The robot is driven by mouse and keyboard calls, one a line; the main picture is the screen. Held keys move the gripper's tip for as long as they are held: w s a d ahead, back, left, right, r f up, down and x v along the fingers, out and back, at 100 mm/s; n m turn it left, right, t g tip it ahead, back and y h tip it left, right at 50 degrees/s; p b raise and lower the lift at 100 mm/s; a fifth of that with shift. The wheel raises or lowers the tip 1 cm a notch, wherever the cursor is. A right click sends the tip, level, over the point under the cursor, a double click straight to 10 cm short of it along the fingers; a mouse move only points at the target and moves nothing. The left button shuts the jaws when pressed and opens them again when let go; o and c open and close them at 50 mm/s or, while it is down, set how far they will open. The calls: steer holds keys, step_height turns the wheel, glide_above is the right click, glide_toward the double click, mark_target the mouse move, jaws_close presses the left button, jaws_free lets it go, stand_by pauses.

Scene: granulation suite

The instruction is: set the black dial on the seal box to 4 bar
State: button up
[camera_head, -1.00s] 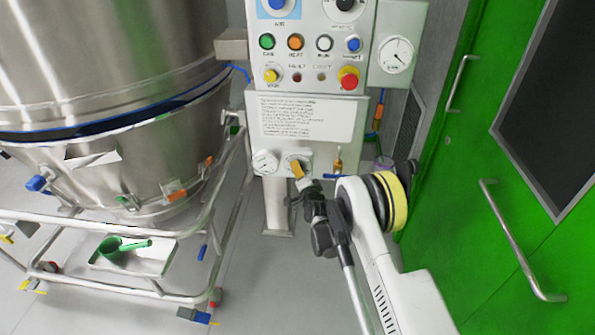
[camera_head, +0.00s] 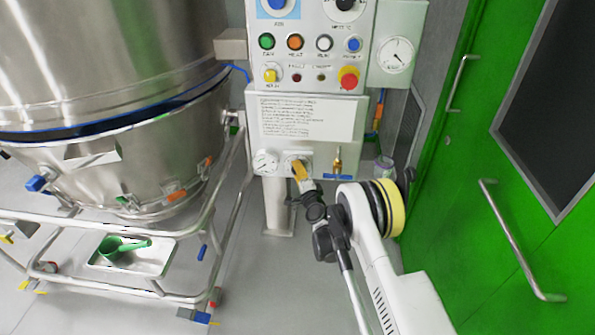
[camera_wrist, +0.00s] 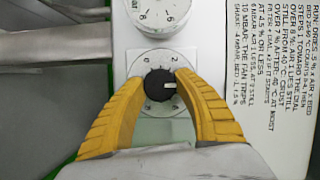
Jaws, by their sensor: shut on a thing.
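The seal box (camera_head: 352,150) is a pale box with a printed text plate, under the control panel. Its black dial (camera_wrist: 158,85) sits on a square white scale plate (camera_wrist: 150,58) in the wrist view; its white mark points right in the picture. A 2 shows above right of the dial; the other figures are partly covered or too small to read surely. My gripper (camera_wrist: 160,80) is shut on the dial, with a yellow finger on each side. In the head view my yellow fingers (camera_head: 299,170) hide the dial.
A round gauge (camera_head: 265,162) sits left of the dial, and a brass fitting with a blue handle (camera_head: 338,176) right of it. The control panel (camera_head: 308,50) is above. A steel vessel on a railed trolley (camera_head: 230,190) stands left, green doors (camera_head: 470,150) right.

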steer(key=o, duration=1.2)
steer(key=shift+a, duration=0.1)
steer(key=v, duration=0.7)
steer(key=shift+s, duration=0.25)
steer(key=shift+r, duration=0.1)
